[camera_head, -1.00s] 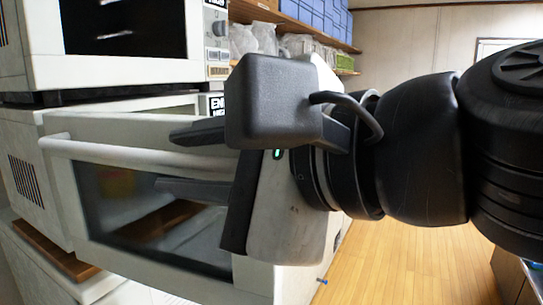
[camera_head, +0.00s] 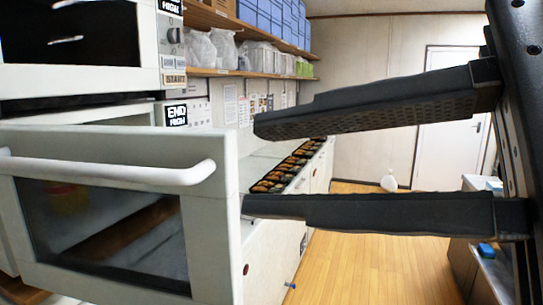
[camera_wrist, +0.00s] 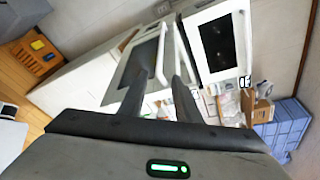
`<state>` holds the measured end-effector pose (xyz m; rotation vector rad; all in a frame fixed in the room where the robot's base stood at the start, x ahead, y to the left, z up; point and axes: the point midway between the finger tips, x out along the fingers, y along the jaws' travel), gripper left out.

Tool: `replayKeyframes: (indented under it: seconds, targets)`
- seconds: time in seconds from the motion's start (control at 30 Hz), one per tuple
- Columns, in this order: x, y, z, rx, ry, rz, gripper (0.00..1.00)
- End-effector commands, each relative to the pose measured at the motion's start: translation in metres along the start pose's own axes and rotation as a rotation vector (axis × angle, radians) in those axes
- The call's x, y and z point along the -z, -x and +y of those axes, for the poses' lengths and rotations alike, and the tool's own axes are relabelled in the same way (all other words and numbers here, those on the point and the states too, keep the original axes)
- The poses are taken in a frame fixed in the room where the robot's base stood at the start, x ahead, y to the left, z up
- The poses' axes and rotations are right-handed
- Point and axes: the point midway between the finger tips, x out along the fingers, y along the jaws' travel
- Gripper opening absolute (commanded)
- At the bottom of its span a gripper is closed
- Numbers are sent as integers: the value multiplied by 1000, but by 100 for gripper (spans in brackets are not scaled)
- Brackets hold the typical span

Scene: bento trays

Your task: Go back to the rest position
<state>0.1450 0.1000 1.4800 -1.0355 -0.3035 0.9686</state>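My gripper (camera_head: 250,165) is open and empty at the right of the head view, its two black fingers pointing left and set well apart. The lower oven's white door (camera_head: 228,255) with a dark window and a white handle (camera_head: 110,172) stands partly open at the left. The lower fingertip overlaps the door's right edge in the picture; no grip on the handle shows. In the wrist view the fingers (camera_wrist: 158,95) reach toward the oven door and handle (camera_wrist: 161,60).
A second oven (camera_head: 82,80) sits above. Bento trays (camera_head: 290,168) line a counter behind the door. Shelves with blue bins (camera_head: 275,20) run along the wall. Wooden floor (camera_head: 350,255) is clear in the middle. A grey counter (camera_head: 478,262) stands at the right.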

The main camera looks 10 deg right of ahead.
Motion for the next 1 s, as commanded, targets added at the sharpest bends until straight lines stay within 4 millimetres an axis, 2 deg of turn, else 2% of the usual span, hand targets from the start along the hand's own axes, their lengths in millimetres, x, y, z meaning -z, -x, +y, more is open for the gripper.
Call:
replayKeyframes:
  seconds: [0.4,0.47,0.53,0.57,0.67,0.77,0.8,0.9,1.0]
  targets:
    - [0,5,0,-3,1,2,30]
    - [5,2,0,-13,15,18,30]
    - [20,-9,1,-47,60,69,30]
    - [30,-16,3,-73,94,102,30]
    - [79,-40,16,-216,273,242,30]
    - [138,-55,40,-444,534,368,30]
    - [160,-57,52,-552,651,397,30]
    - [207,-52,77,-826,943,410,30]
    - [235,-45,94,-1026,1159,365,30]
